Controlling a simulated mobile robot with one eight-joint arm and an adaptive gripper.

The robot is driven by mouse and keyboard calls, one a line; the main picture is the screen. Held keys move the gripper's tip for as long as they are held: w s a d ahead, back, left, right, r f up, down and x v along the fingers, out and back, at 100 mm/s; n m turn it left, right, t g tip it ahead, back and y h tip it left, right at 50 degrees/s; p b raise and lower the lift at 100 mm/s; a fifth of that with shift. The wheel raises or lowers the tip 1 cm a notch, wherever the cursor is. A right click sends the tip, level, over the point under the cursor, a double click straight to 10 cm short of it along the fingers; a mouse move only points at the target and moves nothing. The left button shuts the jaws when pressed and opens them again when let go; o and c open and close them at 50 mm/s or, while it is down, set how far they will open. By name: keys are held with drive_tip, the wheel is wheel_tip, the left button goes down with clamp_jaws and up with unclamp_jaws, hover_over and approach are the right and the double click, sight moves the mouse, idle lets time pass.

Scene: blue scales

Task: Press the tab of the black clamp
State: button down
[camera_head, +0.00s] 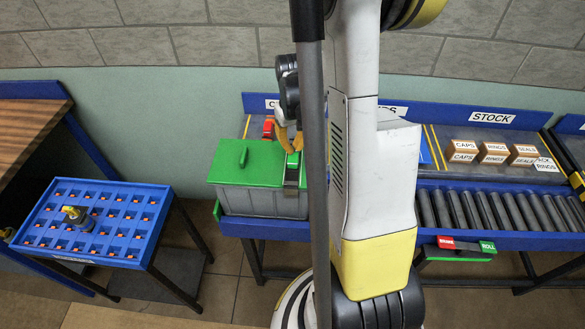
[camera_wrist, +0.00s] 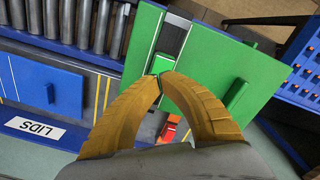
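A grey box (camera_head: 262,203) with a green lid (camera_head: 230,172) stands on the blue bench. The black clamp (camera_head: 291,178) lies over the lid's right part, with a green tab (camera_head: 293,158) at its upper end. In the wrist view, the clamp (camera_wrist: 171,39) is a dark strip across the green lid (camera_wrist: 213,70), and the tab (camera_wrist: 161,63) shows just beyond my fingertips. My gripper (camera_head: 289,148) has its yellow fingers together over the tab end. In the wrist view, the tips of my gripper (camera_wrist: 160,76) meet with nothing visible between them. I cannot tell whether they touch the tab.
A red object (camera_head: 268,127) sits behind the box. Small STOCK boxes (camera_head: 490,150) and a roller conveyor (camera_head: 490,209) are at right. A blue slotted tray (camera_head: 95,222) holding a dark part (camera_head: 77,218) stands at left, apart from the bench. My arm hides the middle.

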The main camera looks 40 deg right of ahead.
sight(293, 156)
drive_tip(key=shift+f+b, duration=1.35)
drive_tip(key=shift+f, duration=0.1)
idle(0.6)
idle(0.5)
wheel_tip(293, 156, up, 9)
drive_tip(key=p, duration=0.6)
idle(0.7)
